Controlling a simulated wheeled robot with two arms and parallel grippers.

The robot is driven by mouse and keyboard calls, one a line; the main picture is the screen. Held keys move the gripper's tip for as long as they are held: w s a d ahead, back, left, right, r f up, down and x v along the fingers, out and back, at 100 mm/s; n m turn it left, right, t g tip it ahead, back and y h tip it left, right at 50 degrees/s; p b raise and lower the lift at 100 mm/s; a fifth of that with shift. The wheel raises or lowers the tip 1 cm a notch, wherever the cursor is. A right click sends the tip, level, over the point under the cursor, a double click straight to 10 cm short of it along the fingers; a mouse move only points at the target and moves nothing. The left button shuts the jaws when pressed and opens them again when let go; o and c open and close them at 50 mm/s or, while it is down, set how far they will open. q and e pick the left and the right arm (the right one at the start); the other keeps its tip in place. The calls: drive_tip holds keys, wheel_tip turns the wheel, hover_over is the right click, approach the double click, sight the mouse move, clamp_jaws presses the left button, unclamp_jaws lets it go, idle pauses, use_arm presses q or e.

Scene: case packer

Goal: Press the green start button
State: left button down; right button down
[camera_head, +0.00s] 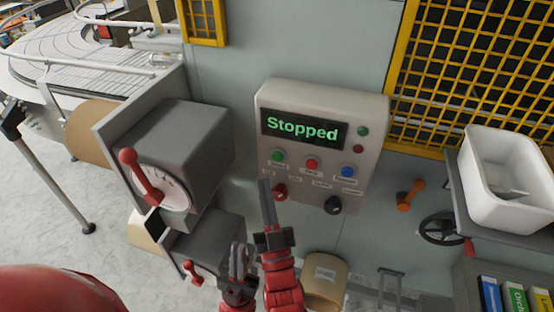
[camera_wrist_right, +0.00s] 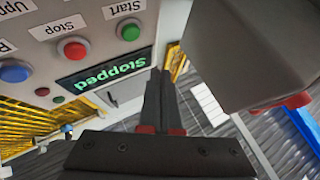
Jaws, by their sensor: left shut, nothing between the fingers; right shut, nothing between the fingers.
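The green start button (camera_head: 278,156) is at the left of a button row on a beige control panel (camera_head: 380,110). The panel's display (camera_head: 300,128) reads "Stopped". In the right wrist view, where the panel appears upside down, the green button (camera_wrist_right: 130,31) sits beside a "Start" label. My right gripper (camera_head: 264,182) is shut and empty, its tips just below and left of the button in the head view. In the right wrist view its fingertips (camera_wrist_right: 158,73) are apart from the button in the picture. My left gripper (camera_head: 238,250) is shut and empty, lower down.
A red stop button (camera_head: 312,164) and a blue button (camera_head: 347,171) share the row. A red knob (camera_head: 279,192) and black knob (camera_head: 333,205) sit below. A grey box with a red lever (camera_head: 140,175) juts out at left. A white bin (camera_head: 505,200) stands right.

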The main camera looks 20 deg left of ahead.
sight(278, 156)
drive_tip(key=shift+w+d+b, duration=0.15)
drive_tip(key=shift+w+b, duration=0.45)
drive_tip(key=shift+w, duration=1.9)
drive_tip(key=shift+w+b, duration=0.3)
drive_tip(key=shift+w, duration=0.1)
drive_tip(key=shift+w, duration=0.4)
idle(0.6)
idle(0.4)
drive_tip(key=shift+s+r, duration=0.1)
drive_tip(key=shift+s, duration=0.75)
